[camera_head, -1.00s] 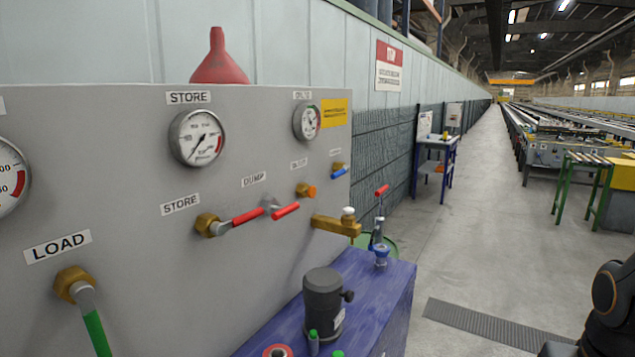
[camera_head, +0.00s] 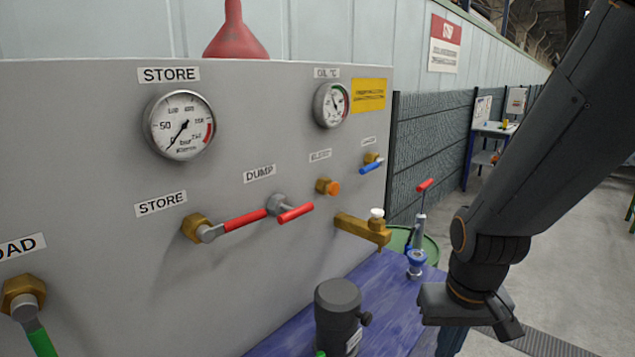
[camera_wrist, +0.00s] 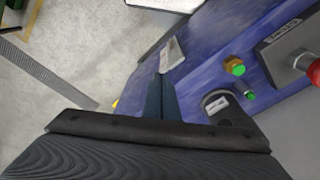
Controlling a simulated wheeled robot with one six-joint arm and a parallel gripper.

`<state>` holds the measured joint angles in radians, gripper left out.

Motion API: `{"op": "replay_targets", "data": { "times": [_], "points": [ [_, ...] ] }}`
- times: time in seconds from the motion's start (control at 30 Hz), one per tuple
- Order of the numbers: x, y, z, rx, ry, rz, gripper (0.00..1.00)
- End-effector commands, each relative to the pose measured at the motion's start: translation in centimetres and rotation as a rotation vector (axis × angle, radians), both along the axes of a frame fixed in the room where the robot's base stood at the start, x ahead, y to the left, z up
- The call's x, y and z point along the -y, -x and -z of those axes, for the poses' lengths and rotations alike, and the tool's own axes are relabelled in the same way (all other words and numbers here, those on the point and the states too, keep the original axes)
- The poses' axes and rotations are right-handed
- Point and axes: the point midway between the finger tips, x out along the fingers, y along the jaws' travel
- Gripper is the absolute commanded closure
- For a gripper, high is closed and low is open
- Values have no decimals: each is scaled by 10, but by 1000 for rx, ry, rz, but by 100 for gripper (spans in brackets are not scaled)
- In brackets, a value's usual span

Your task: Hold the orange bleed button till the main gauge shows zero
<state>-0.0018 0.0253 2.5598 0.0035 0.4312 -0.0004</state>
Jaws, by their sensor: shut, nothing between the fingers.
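The orange bleed button (camera_head: 334,188) sits in a brass fitting on the grey panel, under a small label. The STORE gauge (camera_head: 180,126) has its needle pointing to the lower left; no gauge labelled main is in view. The second, smaller gauge (camera_head: 332,105) is marked for oil temperature. My gripper (camera_head: 452,342) hangs low at the right over the blue bench edge, well away from the button. In the wrist view its shut fingers (camera_wrist: 162,97) are dark, together and empty, above the bench.
Red DUMP lever (camera_head: 295,213), red STORE lever (camera_head: 245,222), blue lever (camera_head: 371,167) and brass tap (camera_head: 362,229) project from the panel. Free floor lies at the right.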

Motion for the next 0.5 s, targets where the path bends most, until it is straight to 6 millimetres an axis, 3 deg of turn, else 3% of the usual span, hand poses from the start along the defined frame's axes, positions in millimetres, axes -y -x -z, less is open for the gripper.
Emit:
{"op": "replay_targets", "data": {
  "times": [0.33,0.43,0.5],
  "points": [
    [-2,-5,-4,12,-1,8,100],
    [-15,-33,-28,69,-12,52,100],
    [-32,-62,-60,137,-37,113,100]
  ]
}}
